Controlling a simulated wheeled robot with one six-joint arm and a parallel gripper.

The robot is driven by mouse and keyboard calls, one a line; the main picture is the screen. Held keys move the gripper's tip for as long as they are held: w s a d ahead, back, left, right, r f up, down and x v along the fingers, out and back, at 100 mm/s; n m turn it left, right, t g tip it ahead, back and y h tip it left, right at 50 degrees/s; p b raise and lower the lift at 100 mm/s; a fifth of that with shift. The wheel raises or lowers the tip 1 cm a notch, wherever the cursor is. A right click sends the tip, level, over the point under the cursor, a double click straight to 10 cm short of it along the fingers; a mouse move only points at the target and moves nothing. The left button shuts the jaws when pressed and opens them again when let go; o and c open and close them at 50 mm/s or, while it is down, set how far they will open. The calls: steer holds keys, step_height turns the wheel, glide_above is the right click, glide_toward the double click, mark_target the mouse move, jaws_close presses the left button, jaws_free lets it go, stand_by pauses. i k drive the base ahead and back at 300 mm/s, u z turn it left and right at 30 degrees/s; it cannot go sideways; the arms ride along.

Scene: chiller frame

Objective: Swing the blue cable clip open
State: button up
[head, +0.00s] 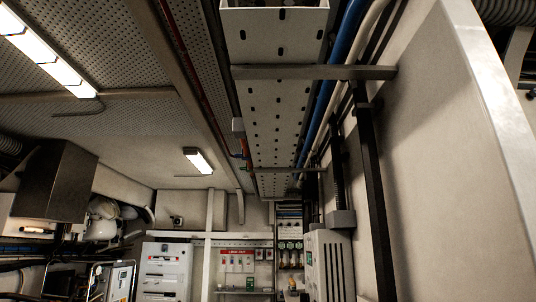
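A small blue piece (238,155) sits along the thin red line on the ceiling, left of the perforated cable tray. It may be the blue cable clip, but it is too small to tell whether it is open or shut. A small green piece (242,167) is just beyond it, and a pale grey box (238,125) is just on the near side. My gripper is not in view.
The perforated tray (280,110) runs overhead, crossed by a metal bar (315,72). A blue pipe (343,45) runs along its right. A large pale panel (450,140) fills the right. White cabinets (165,268) and a red-labelled board (237,258) stand at the back.

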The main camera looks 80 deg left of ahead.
mark_target(243, 159)
steer(key=u, duration=2.65)
steer(key=i, duration=0.5)
steer(key=k, duration=1)
steer(key=u, duration=1.5)
steer(key=i, duration=4.65)
steer(key=z, duration=0.55)
